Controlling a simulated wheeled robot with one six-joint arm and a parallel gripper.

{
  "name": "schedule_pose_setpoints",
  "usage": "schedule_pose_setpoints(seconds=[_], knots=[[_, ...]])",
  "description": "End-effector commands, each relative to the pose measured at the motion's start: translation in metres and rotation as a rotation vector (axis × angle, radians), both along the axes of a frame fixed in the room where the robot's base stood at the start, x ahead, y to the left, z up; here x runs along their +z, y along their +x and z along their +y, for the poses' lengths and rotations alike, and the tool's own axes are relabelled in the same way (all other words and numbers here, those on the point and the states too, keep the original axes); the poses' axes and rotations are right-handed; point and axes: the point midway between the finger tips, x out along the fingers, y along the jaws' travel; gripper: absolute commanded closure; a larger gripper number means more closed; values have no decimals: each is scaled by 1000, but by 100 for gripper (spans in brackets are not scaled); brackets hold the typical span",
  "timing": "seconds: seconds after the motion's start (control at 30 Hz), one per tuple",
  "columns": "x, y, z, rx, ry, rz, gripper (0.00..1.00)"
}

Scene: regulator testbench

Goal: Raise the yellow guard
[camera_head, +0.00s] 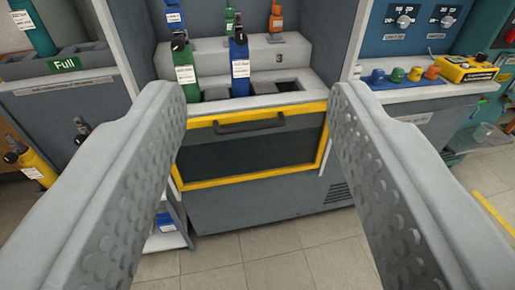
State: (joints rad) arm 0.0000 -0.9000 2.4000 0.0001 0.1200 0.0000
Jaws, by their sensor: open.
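The yellow guard (324,140) is a yellow-framed dark panel on the front of the grey bench. It has a dark bar handle (249,123) along its top. It hangs down over the front, below the holder with the cylinders. My gripper (258,105) is open, with one finger at the left and one at the right of the picture. The handle and guard show between the fingers, farther away, and nothing is held. The fingers hide the guard's surroundings on both sides.
A green cylinder (184,70) and a blue cylinder (239,68) stand in the holder just above the guard. A yellow device (467,69) and coloured knobs (396,75) sit on the right counter. Tiled floor (283,262) is clear below.

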Motion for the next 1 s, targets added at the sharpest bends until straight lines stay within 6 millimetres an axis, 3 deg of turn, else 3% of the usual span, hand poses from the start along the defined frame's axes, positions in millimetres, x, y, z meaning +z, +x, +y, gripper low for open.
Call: schedule_pose_setpoints(seconds=[0.03,0.23,0.6,1.0], knots=[[-1,1,0,0,4,2,63],[-20,26,-2,-13,166,70,100],[-104,115,-7,-139,896,315,100],[-198,197,-17,-395,1714,478,100]])
